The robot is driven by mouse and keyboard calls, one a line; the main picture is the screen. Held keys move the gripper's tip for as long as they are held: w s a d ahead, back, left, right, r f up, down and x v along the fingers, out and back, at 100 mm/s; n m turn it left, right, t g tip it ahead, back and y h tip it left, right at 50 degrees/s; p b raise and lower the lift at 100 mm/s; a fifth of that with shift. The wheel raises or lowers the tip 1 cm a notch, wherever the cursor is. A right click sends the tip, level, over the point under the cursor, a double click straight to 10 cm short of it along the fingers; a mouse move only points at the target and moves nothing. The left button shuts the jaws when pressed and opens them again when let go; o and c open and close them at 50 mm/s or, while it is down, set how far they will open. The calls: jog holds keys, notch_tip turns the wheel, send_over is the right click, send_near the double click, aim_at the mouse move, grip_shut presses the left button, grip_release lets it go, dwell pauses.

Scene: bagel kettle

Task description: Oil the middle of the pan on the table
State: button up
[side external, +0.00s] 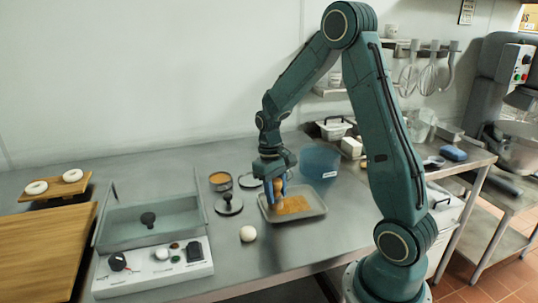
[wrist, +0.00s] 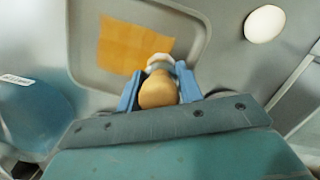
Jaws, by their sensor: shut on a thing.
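The pan (side external: 318,210) is a shallow grey tray on the steel table, with a flat amber rectangular patch (side external: 293,205) in its middle. In the wrist view the pan (wrist: 85,60) and patch (wrist: 130,45) lie beyond my fingers. My gripper (side external: 276,190) is over the left part of the pan, shut on a brush. In the wrist view the brush's rounded tan handle (wrist: 158,90) sits between my blue fingers, with a pale end (wrist: 160,60) at the patch's lower right corner. I cannot tell whether the brush tip touches the pan.
A blue tub (side external: 320,160) stands behind the pan. A white ball-like object (side external: 248,235) lies front left. A round tin with orange contents (side external: 220,181) and a black-knobbed disc (side external: 229,205) stand left. Farther left is a clear-walled box with a control panel (side external: 155,268).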

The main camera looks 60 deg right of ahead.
jog(key=shift+s+d, duration=1.65)
jog(key=shift+s, duration=0.15)
jog(key=shift+s+d, duration=1.6)
jog(key=shift+s, duration=0.2)
jog(key=shift+w+a, duration=1.8)
jog(key=shift+w, duration=0.2)
jog(key=shift+w+a, duration=1.8)
jog(key=shift+w, duration=0.2)
jog(key=shift+r, duration=4.05)
jog(key=shift+d, duration=0.15)
